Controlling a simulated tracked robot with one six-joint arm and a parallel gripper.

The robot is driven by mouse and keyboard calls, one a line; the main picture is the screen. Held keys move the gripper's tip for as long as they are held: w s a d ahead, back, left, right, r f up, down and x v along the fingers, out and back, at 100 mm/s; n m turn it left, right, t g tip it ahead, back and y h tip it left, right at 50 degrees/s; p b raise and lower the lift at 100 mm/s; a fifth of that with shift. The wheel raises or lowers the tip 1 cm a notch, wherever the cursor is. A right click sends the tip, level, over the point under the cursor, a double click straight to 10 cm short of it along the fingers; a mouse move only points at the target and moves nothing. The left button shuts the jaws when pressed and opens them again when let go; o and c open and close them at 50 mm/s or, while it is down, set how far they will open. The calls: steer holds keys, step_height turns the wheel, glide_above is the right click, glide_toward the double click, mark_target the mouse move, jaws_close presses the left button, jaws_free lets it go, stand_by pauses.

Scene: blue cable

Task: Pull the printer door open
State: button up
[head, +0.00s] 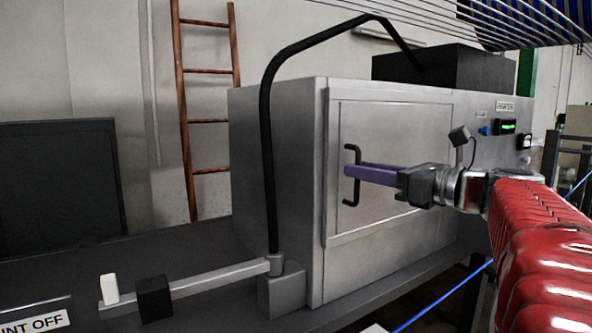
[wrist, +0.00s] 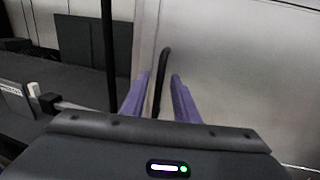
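The printer door (head: 385,125) is a flat grey panel on the front of a metal box-shaped printer (head: 275,150); it looks closed. Its black bracket-shaped handle (head: 351,190) stands upright near the door's left side. My gripper (head: 350,169) reaches in from the right, its purple fingertips at the handle. In the wrist view my gripper (wrist: 160,85) is open, with one finger on each side of the dark handle (wrist: 162,70) and gaps visible. I cannot tell whether either finger touches it.
A bent black pipe (head: 268,140) rises left of the printer from a grey bar (head: 215,281) with a white and a black block. A dark panel (head: 60,185) and wooden ladder (head: 205,120) stand behind. A blue cable (head: 445,296) runs low at the right.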

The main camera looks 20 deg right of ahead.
jaws_close()
steer(key=shift+s+d, duration=0.1)
steer(key=shift+s, duration=0.05)
stand_by(0.5)
